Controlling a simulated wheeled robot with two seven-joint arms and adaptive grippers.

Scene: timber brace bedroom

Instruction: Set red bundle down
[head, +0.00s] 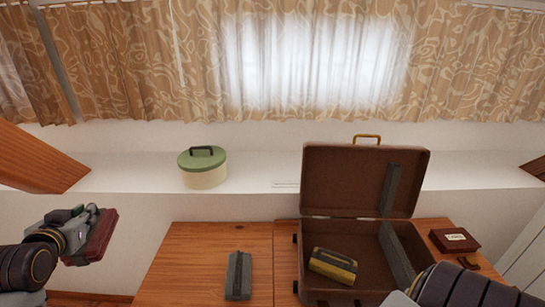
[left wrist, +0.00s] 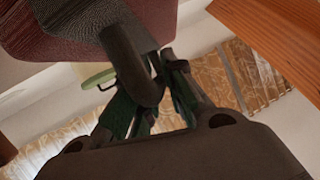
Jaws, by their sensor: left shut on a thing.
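The red bundle (head: 102,237) is dark red and hangs at the far left in the head view, off the left side of the wooden table. My left gripper (head: 84,220) is shut on it and holds it in the air. In the left wrist view the red bundle (left wrist: 60,28) fills the top left, and its dark curved handle (left wrist: 130,62) lies between the fingers of my left gripper (left wrist: 155,75). My right arm shows at the bottom right of the head view; its fingers are out of frame.
An open brown suitcase (head: 318,178) stands on the wooden table (head: 190,265), with a yellow bundle (head: 333,265) inside. A grey bundle (head: 238,276) lies left of it, a small red box (head: 455,240) right. A green-lidded round box (head: 203,172) stands on the ledge behind. The table's left part is bare.

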